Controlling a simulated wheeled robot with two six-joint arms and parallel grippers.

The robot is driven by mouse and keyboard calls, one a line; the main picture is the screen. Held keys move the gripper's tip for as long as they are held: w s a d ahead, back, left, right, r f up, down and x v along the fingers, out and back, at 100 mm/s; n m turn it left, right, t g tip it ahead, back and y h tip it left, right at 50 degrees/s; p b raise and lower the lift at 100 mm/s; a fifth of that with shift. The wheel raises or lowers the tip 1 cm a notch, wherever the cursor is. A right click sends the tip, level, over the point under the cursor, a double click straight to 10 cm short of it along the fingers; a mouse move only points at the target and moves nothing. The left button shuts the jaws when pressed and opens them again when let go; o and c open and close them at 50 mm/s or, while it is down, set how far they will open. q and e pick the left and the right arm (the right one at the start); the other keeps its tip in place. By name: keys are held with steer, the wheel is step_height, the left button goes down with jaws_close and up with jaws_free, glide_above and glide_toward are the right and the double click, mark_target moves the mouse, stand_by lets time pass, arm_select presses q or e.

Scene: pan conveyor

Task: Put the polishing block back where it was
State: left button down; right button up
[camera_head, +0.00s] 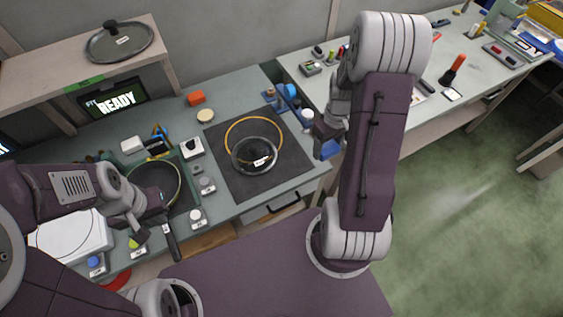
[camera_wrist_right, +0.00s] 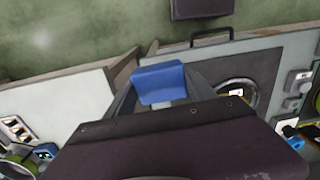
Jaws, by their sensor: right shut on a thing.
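The polishing block (camera_wrist_right: 160,84) is a blue block held between the fingers of my right gripper (camera_wrist_right: 160,100) in the right wrist view. In the head view, my right gripper (camera_head: 326,134) is over the right edge of the workbench, and the blue block (camera_head: 330,149) shows just below it, partly hidden by my arm. My left gripper (camera_head: 158,201) is at the dark pan (camera_head: 150,178) on the left, close to the pan's handle (camera_head: 171,240). Its fingers are too small and overlapped to tell whether they grip.
A dark mat (camera_head: 230,175) carries a glass lid (camera_head: 250,163) and a yellow ring. A blue holder (camera_head: 272,97) with small items stands at the mat's far right corner. A second bench (camera_head: 400,75) holds scattered tools.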

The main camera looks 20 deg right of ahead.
steer(key=shift+s+d+f+m, duration=0.15)
steer(key=shift+s+d, duration=0.1)
steer(key=shift+d, duration=0.3)
steer(key=shift+s+d+r+m, duration=0.1)
steer(key=shift+s+d+m, duration=0.1)
steer(key=shift+d, duration=0.35)
steer(key=shift+d+f+t, duration=0.2)
steer(key=shift+d+t, duration=0.05)
steer(key=shift+t, duration=0.05)
steer(key=p, duration=0.2)
glide_above(296, 160)
steer(key=f, duration=0.6)
steer(key=shift+s+d+f, duration=0.2)
steer(key=shift+d, duration=0.05)
steer(key=shift+w+a+f, duration=0.15)
steer(key=shift+w+f, duration=0.05)
step_height(296, 160, down, 4)
steer(key=shift+s+a+r, duration=0.1)
steer(key=shift+a+r, duration=0.05)
steer(key=shift+r, duration=0.1)
steer(key=shift+f, duration=0.3)
arm_select(q)
steer(key=shift+s+d+r, duration=0.1)
steer(key=shift+d+r, duration=0.25)
steer(key=shift+r, duration=0.2)
steer(key=shift+s+d+r, duration=0.1)
steer(key=shift+d+r, duration=0.2)
steer(key=shift+r, duration=0.25)
steer(key=shift+f, duration=0.1)
